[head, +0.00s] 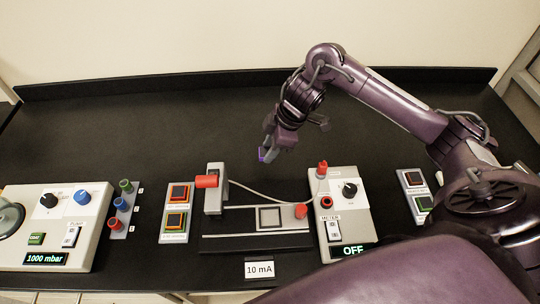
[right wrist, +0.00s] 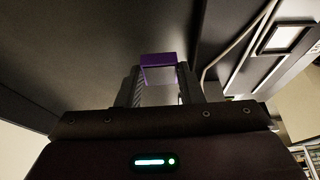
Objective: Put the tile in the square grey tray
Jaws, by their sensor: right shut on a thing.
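My right gripper (head: 269,147) is shut on the tile (head: 267,155), a small purple piece. It holds it in the air above the black bench, behind the profiler. In the right wrist view the tile (right wrist: 158,59) spans between the two fingertips (right wrist: 158,78). The square grey tray (head: 270,217) sits on the black profiler base, to the right of its grey upright. It looks empty. The tray also shows in the right wrist view (right wrist: 284,39) at the upper right. The tile is apart from the tray. My left gripper is not in view.
A grey upright with a red knob (head: 207,181) stands left of the tray. A pale cable (head: 262,198) arches behind the tray to the meter box (head: 343,215). A red plug (head: 301,211) sits at the tray's right. The bench behind is clear.

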